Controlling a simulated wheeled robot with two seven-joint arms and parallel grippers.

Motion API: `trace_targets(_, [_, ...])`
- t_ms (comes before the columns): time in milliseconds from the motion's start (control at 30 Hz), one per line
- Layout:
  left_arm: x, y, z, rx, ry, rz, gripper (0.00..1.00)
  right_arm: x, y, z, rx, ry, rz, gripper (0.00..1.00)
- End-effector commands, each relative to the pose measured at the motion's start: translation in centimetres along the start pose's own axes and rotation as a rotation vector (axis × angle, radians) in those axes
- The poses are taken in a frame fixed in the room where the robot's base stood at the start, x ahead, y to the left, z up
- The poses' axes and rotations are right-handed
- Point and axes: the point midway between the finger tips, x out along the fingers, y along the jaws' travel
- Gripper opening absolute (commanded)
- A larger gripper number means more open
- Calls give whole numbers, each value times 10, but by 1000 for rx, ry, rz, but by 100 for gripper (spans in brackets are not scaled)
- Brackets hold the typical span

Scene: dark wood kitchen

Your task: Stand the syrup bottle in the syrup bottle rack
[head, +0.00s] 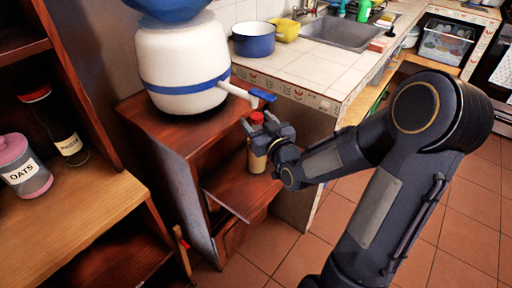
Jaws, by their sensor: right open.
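A bottle with a red cap and an amber-brown body (256,162), which looks like the syrup bottle, stands upright at the shelf board of the wooden cabinet below the water dispenser. My right gripper (256,133) is at the upper part of this bottle. Its jaws are open, with the red cap showing just above them. The gripper hides the bottle's neck, and I cannot tell whether the fingers touch it. I cannot make out a separate syrup bottle rack. My left gripper is not in view.
A white and blue water dispenser (182,62) stands on the cabinet, its tap jutting out above the bottle. A tiled counter (300,75) with a blue pot (254,40) is behind.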

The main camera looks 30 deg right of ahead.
Motion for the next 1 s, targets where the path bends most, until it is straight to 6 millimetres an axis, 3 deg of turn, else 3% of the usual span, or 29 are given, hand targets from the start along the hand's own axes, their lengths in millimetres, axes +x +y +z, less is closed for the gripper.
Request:
trace_targets(200, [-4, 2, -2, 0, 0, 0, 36, 26, 0, 0, 1, 0, -1, 57])
trace_targets(467, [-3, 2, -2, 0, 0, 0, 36, 28, 0, 0, 0, -1, 0, 56])
trace_targets(900, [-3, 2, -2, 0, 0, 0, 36, 28, 0, 0, 0, -1, 0, 0])
trace_targets(1000, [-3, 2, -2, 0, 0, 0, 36, 28, 0, 0, 0, -1, 0, 0])
